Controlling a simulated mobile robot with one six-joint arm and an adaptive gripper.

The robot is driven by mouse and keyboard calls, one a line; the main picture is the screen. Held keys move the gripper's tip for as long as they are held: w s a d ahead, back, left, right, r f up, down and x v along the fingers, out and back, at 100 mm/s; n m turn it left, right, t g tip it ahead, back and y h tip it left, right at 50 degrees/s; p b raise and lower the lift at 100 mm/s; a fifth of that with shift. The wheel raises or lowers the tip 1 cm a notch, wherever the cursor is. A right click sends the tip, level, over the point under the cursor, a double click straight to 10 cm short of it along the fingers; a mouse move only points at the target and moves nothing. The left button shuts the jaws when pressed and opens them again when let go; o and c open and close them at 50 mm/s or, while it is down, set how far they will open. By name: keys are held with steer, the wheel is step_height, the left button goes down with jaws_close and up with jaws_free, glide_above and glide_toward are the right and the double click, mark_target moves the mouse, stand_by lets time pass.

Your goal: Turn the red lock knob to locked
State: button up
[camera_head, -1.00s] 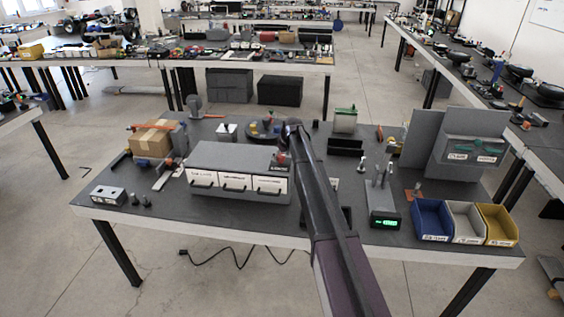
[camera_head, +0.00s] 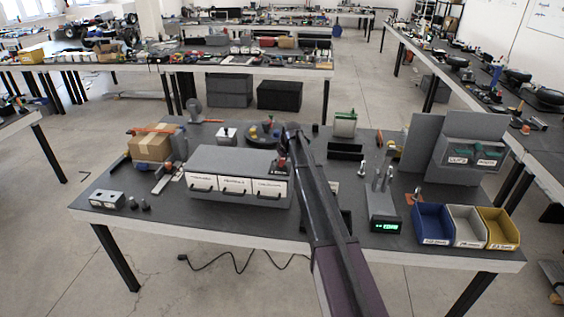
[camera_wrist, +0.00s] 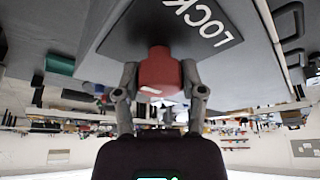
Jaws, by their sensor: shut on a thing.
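The red lock knob (camera_wrist: 161,72) sits at the middle of the wrist view, beside a black label (camera_wrist: 202,22) that reads LOCK. My gripper (camera_wrist: 161,82) has one finger on each side of the knob and is shut on it. In the head view a small part of the red knob (camera_head: 282,161) shows at the right end of the grey drawer cabinet (camera_head: 235,160). My arm hides part of that area, and my fingertips are hard to make out there. I cannot tell from these views how far the knob is turned.
The cabinet has white-labelled drawers with black handles. To the right stand a device with a green display (camera_head: 385,226) and blue, grey and yellow bins (camera_head: 433,222). A cardboard box (camera_head: 150,149) stands at the left. The table's front strip is mostly clear.

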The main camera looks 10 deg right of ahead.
steer(key=shift+m, duration=0.3)
steer(key=m+h, duration=0.1)
steer(key=m, duration=0.2)
steer(key=shift+t, duration=0.3)
steer(key=m+h, duration=0.2)
steer(key=m, duration=0.3)
steer(key=shift+a, duration=0.1)
steer(key=m+h, duration=0.1)
steer(key=m, duration=0.1)
steer(key=m+g+h, duration=0.1)
steer(key=m, duration=0.2)
steer(key=shift+w+m, duration=0.1)
steer(key=shift+m, duration=0.2)
steer(key=shift+m+g+h, duration=0.5)
steer(key=shift+m+g, duration=0.3)
steer(key=shift+m, duration=1.1)
steer(key=o, duration=1.1)
